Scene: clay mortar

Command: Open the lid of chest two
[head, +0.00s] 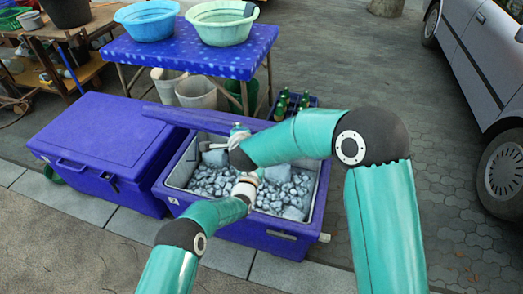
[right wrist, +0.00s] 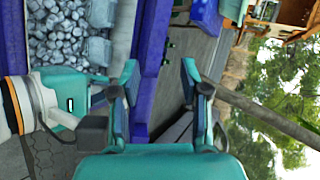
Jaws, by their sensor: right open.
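Two blue chests stand side by side; no marking shows which is chest two. The left chest (head: 62,170) has its lid (head: 100,130) shut. The right chest (head: 262,236) is open, and its lid (head: 190,115) stands raised along the back edge. My right gripper (right wrist: 160,85) is open; in the right wrist view a blue edge of the open chest shows beyond its fingers, with no clear contact. In the head view that arm reaches over the open chest. My left arm's wrist (head: 246,186) is over the same chest; its fingertips are hidden or unclear.
Grey-white ice lumps (head: 222,183) fill the open chest. Behind it stands a blue-covered table (head: 190,55) with a blue basin (head: 148,20) and a green basin (head: 222,24). Green bottles (head: 283,103) stand in a crate behind. A car (head: 490,75) is at right; paving there is clear.

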